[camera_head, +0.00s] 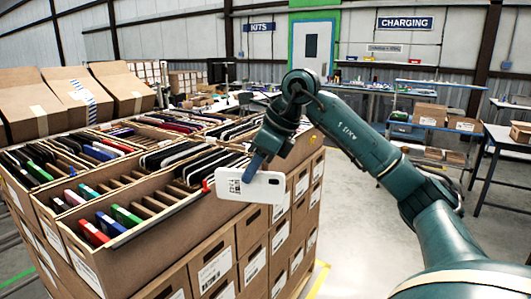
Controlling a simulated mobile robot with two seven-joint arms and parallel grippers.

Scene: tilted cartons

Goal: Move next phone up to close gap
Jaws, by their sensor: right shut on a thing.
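My right gripper (254,167) comes in from the right and is shut on a white phone (250,187). The phone is held on its side, in front of the near right corner of an open carton (150,219) of phones. Dark phones (196,168) stand in a leaning row in the slots just left of the gripper. Red, blue and green phones (106,223) stand toward the carton's near left, with several empty slots (155,197) between the two groups. The gripper's fingertips are partly hidden behind the phone. My left gripper is not in view.
Shelves (428,127) and a table stand at the right, and the grey floor (352,220) there is clear.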

